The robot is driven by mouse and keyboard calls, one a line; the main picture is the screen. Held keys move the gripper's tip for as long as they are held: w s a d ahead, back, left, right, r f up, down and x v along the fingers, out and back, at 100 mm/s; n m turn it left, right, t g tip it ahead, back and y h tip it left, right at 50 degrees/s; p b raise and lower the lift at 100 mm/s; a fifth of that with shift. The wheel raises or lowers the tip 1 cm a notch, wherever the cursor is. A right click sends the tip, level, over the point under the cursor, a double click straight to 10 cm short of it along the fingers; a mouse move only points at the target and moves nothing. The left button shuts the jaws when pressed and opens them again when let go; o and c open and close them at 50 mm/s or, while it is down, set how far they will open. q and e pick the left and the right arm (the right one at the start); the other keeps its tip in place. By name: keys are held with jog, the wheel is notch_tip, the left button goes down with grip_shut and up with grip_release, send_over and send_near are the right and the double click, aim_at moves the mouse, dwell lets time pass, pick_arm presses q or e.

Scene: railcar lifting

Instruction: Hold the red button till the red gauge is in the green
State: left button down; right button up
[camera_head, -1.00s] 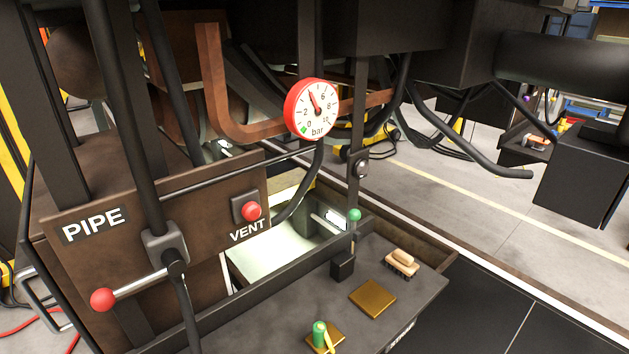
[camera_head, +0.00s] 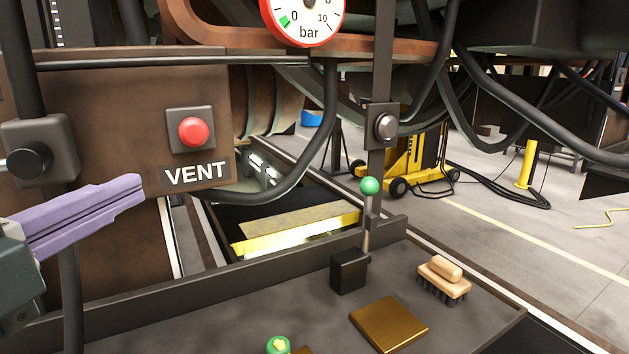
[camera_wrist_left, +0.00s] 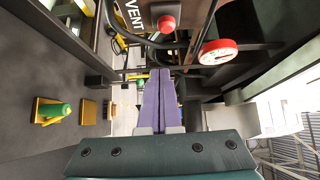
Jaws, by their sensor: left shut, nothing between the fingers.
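The red button (camera_head: 194,132) sits on a dark square plate above the VENT label, on a brown box; it also shows in the left wrist view (camera_wrist_left: 167,23). The red-rimmed gauge (camera_head: 305,18) is cut off by the top edge of the head view. Its green mark near 0 shows, but its needle does not. The gauge also shows in the left wrist view (camera_wrist_left: 217,52), too small to read. My left gripper (camera_head: 138,190), with purple fingers, is shut and empty, below and left of the button and apart from it. My right gripper is not in view.
A brush (camera_head: 444,277) and a brass plate (camera_head: 389,324) lie on the bench. A black hose (camera_head: 325,130) curves right of the button. A valve block (camera_head: 40,152) stands at the left.

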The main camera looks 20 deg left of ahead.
pick_arm(q)
jog(key=shift+d, duration=0.1)
dwell(0.3)
jog(key=p, duration=0.4)
send_near(194, 133)
jog(key=w+d+f, duration=0.1)
jog(key=w+d, duration=0.2)
jog(key=w, duration=0.2)
jog(key=shift+w+a+f, duration=0.2)
jog(key=shift+w+a, duration=0.3)
jog(key=shift+a, duration=0.15)
jog(key=shift+w+a+f, duration=0.15)
jog(key=shift+w+a, duration=0.35)
jog(key=shift+a, duration=0.15)
jog(key=shift+a, duration=0.1)
